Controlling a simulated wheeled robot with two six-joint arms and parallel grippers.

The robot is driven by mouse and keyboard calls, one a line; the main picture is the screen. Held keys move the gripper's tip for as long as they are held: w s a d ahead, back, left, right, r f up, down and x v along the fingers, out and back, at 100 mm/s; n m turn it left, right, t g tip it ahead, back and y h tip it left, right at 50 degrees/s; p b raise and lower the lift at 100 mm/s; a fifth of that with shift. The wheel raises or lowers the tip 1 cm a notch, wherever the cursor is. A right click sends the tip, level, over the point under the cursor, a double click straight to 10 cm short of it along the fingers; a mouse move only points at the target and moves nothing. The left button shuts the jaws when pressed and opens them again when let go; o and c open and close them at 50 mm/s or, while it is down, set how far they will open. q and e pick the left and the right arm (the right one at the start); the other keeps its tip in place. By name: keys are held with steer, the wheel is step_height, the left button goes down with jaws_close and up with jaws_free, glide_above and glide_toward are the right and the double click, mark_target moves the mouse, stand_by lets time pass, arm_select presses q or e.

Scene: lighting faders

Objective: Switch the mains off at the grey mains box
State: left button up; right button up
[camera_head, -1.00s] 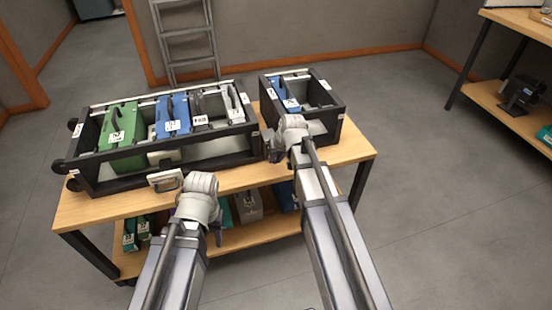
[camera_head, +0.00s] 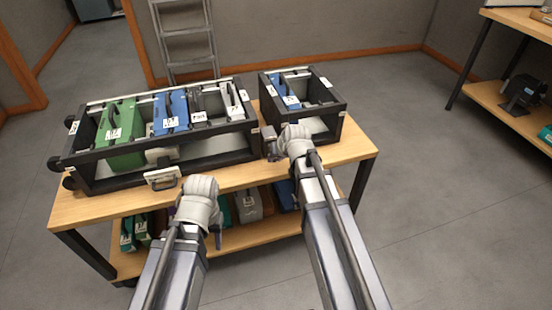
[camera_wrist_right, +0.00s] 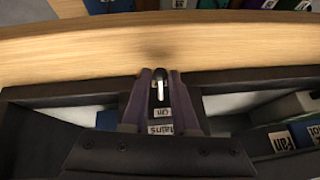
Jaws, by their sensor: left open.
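In the right wrist view, a small switch lever (camera_wrist_right: 159,88) with a bright front and dark top stands above labels reading "On" and "Mains" (camera_wrist_right: 160,128). My right gripper's purple fingers (camera_wrist_right: 160,76) straddle the lever, one on each side; I cannot tell whether they press on it. The grey mains box itself is mostly hidden by the fingers and wrist. In the head view my right gripper (camera_head: 271,143) is at the gap between the two black racks. My left gripper (camera_head: 216,238) is low in front of the bench edge, mostly hidden by its own wrist.
The long black rack (camera_head: 215,158) holds green, blue and grey modules; the short rack (camera_head: 338,100) holds a blue one. A handled plate (camera_head: 162,178) is at the long rack's front. The wooden bench (camera_head: 358,146) has clear top at right. Cases sit on its lower shelf.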

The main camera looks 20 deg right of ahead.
steer(key=o, duration=0.3)
steer(key=shift+o, duration=0.2)
steer(key=shift+r, duration=0.1)
steer(key=p+v, duration=0.6)
steer(key=v, duration=0.1)
steer(key=shift+s+r, duration=0.2)
steer(key=shift+r, duration=0.05)
